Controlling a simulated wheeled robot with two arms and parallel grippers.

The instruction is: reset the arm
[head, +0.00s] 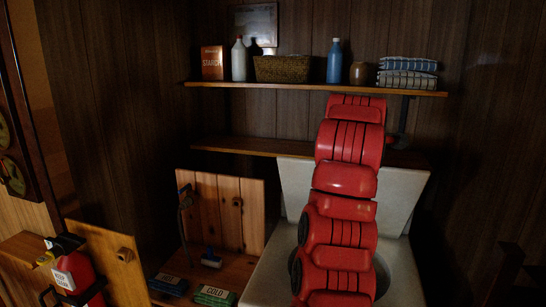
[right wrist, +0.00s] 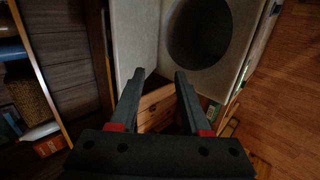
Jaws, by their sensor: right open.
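My red arm (head: 345,180) rises through the middle of the head view, in front of a pale seat box and up to the shelf. My right gripper (right wrist: 156,76) shows in the right wrist view with its two dark fingers apart and nothing between them. The fingers point toward the pale box (right wrist: 142,38) and a wooden panel (right wrist: 155,106). I cannot make out the right gripper's jaws in the head view. My left gripper is in neither view.
The upper shelf (head: 310,89) holds a tin (head: 214,63), bottles, a basket (head: 282,69) and folded cloths (head: 408,73). A lower shelf (head: 245,147) runs behind my arm. A red canister (head: 75,275) stands at lower left. Small boxes (head: 214,296) lie near the pale box.

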